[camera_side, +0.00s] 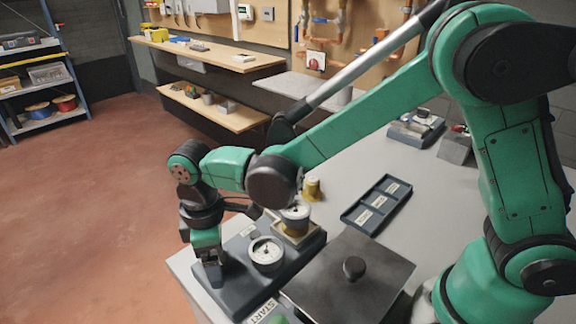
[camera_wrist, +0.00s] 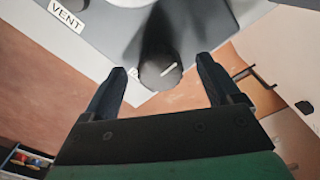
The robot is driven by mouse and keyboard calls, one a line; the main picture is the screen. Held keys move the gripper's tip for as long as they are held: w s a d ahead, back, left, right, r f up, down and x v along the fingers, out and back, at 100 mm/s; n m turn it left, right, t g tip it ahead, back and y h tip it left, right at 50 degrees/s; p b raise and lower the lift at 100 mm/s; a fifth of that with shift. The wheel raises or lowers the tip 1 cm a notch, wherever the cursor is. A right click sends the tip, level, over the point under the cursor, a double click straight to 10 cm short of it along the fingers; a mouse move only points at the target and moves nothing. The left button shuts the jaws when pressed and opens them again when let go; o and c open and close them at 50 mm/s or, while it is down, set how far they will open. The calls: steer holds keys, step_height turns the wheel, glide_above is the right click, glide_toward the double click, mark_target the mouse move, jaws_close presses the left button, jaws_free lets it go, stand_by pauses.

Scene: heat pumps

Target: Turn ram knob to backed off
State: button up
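In the wrist view a dark round knob (camera_wrist: 160,72) with a short white pointer line sits near the edge of a dark panel (camera_wrist: 190,25). My gripper (camera_wrist: 162,66) is open, with one finger to each side of the knob and a visible gap at both sides. I see no label that names this knob as the ram knob. In the side view my gripper (camera_side: 212,272) points down at the left end of the dark panel (camera_side: 238,282) and hides the knob there.
A VENT label (camera_wrist: 66,15) is on the panel. A white gauge (camera_side: 266,253) stands close right of my gripper, with another gauge (camera_side: 296,212) behind it. A dark square plate (camera_side: 325,285) with a black handle and a labelled tray (camera_side: 376,204) lie further right.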

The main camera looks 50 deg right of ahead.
steer(key=shift+r, duration=2.8)
steer(key=shift+d+r, duration=0.15)
steer(key=shift+d, duration=0.15)
steer(key=s+d+r+m+t, duration=0.1)
steer(key=d+m+t, duration=0.1)
steer(key=d, duration=0.3)
steer(key=s+d+r+m+t, duration=0.1)
steer(key=s+d+m+t, duration=0.1)
steer(key=d+m, duration=0.3)
steer(key=s+d+r+m+t, duration=0.2)
steer(key=d+m, duration=0.1)
steer(key=d, duration=0.2)
steer(key=shift+s+d, duration=0.1)
steer(key=shift+d, duration=0.05)
steer(key=shift+s+d+f+m+t, duration=0.2)
steer(key=shift+s+d+m+t, duration=0.1)
steer(key=shift+d+m+t, duration=0.35)
steer(key=shift+a, duration=0.1)
